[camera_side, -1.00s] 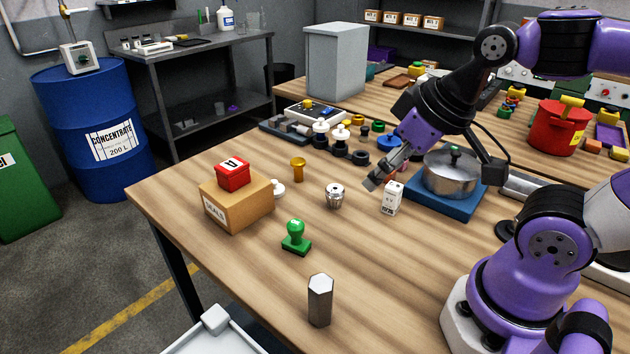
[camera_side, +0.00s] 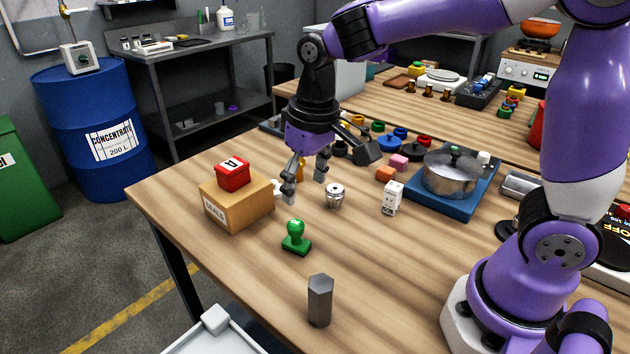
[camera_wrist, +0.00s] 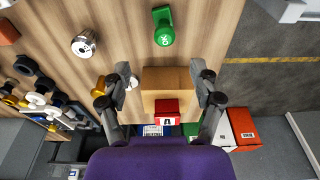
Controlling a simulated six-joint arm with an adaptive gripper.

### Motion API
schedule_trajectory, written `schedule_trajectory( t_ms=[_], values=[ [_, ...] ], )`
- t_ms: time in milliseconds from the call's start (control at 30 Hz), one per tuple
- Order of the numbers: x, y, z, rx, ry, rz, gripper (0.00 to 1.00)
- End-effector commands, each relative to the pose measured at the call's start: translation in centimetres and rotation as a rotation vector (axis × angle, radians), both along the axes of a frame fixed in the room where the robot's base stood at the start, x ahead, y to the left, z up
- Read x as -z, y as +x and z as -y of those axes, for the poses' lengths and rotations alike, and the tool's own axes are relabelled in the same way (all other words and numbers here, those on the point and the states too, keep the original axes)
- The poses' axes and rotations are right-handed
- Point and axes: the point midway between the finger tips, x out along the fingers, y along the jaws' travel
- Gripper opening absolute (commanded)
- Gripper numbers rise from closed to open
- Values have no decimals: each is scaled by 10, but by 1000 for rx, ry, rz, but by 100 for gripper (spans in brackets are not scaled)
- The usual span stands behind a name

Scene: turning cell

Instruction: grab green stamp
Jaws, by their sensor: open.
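The green stamp (camera_side: 296,238) stands upright on the wooden table, in front of the cardboard box, in the side view. In the wrist view the stamp (camera_wrist: 163,27) is near the top edge, beyond my fingertips, with white marking on its knob. My gripper (camera_side: 305,187) is open and points down above the table, behind the stamp and apart from it. In the wrist view my gripper (camera_wrist: 167,88) has its fingers spread with nothing held between them; the cardboard box shows below and between them.
The cardboard box (camera_side: 236,203) with a red block (camera_side: 233,174) on top stands left of the stamp. A metal knurled part (camera_side: 335,195), a white carton (camera_side: 392,198) and a grey hex bar (camera_side: 320,300) stand nearby. The table between stamp and hex bar is bare.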

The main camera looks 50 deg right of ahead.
Motion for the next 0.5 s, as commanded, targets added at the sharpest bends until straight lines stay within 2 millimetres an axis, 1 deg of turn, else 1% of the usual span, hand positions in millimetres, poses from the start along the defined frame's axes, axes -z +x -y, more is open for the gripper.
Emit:
schedule_trajectory(
  t_ms=[133,300,500],
  values=[
    [17,6,-4,0,-4,-23,72],
    [46,9,-4,0,-4,-24,72],
    [63,12,-4,0,-4,-22,72]
  ],
)
